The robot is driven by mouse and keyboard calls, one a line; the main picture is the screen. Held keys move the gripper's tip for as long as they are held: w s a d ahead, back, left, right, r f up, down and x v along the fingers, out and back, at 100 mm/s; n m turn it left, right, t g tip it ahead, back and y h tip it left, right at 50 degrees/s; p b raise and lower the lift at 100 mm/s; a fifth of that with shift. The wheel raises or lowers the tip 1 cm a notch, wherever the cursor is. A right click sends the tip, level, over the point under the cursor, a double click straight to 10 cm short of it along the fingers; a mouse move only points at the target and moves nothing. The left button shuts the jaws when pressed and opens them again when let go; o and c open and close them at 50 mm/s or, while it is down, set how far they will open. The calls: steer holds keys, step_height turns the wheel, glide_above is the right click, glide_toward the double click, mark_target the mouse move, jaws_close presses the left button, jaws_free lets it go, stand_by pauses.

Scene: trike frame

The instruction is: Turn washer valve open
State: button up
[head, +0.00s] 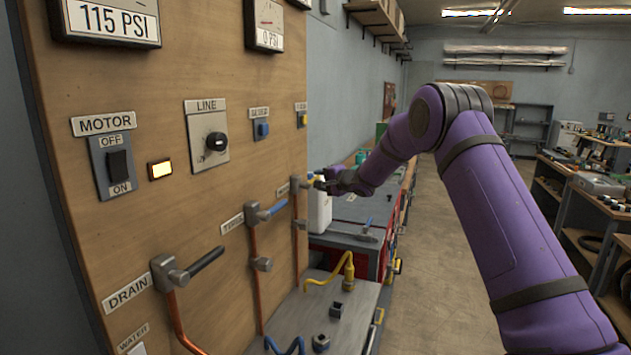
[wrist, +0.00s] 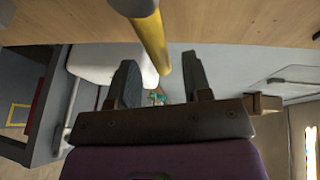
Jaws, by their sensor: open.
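The washer valve, a yellow-handled lever (head: 312,180) on a copper pipe, is at the far end of the wooden panel. Its label is too small to read. My gripper (head: 328,181) is at the tip of this lever in the head view. In the wrist view, the yellow handle (wrist: 152,45) comes in from the panel and its end lies between my two open fingers (wrist: 158,75). There is space on both sides of the handle, and the fingers do not visibly grip it.
A blue lever (head: 268,212) and the black DRAIN lever (head: 200,265) stick out from the panel nearer to me. A white container (head: 320,212) stands just beyond the yellow lever. A grey bench (head: 318,310) with fittings is below. The floor aisle to the right is clear.

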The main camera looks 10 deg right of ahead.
steer(key=shift+x, duration=1.45)
jaws_close()
